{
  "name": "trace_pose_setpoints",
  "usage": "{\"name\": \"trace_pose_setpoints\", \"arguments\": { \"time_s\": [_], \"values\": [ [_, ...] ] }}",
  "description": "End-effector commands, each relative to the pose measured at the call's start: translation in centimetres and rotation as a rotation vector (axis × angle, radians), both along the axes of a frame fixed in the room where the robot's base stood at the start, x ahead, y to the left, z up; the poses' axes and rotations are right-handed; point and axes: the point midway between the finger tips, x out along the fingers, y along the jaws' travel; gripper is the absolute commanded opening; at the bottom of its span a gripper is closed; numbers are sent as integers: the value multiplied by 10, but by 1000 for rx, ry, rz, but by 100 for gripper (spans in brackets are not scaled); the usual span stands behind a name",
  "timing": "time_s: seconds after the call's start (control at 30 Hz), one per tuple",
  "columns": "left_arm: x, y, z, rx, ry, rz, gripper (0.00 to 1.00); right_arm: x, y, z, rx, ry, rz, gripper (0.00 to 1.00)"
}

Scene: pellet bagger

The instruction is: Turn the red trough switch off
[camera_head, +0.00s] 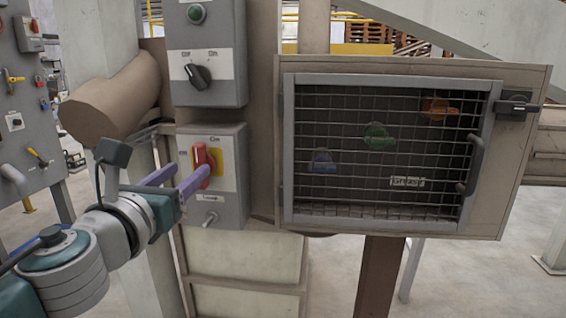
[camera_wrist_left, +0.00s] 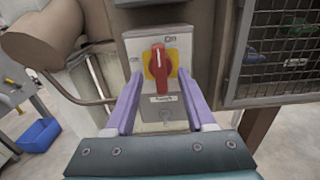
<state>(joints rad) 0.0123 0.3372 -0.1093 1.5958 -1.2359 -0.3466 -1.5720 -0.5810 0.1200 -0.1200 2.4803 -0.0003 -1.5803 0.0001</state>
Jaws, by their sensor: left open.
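The red trough switch (camera_head: 202,165) is a red rotary handle on a yellow plate, on the lower grey box below the black-knob box. In the left wrist view the red handle (camera_wrist_left: 160,66) stands nearly upright, between the "Off" mark at left and the "On" mark at upper right. My left gripper (camera_head: 184,178) is open, its two purple fingers pointing at the box. In the wrist view the fingers (camera_wrist_left: 160,84) lie on either side of the handle and below it. I cannot tell if they touch it. My right gripper is not in view.
A black rotary knob (camera_head: 198,76) and green button (camera_head: 197,13) sit on the upper box. A small metal toggle (camera_head: 210,218) sits below the red switch. A mesh-door cabinet (camera_head: 287,150) stands close at right; a brown pipe (camera_head: 115,98) juts out at left.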

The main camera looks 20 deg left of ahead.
Motion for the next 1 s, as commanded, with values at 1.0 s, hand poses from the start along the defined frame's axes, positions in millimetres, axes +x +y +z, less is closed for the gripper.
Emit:
{"name": "trace_pose_setpoints", "arguments": {
  "time_s": [1.0],
  "values": [
    [47,11,0,-3,-1,0,18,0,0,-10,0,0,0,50]
  ]
}}
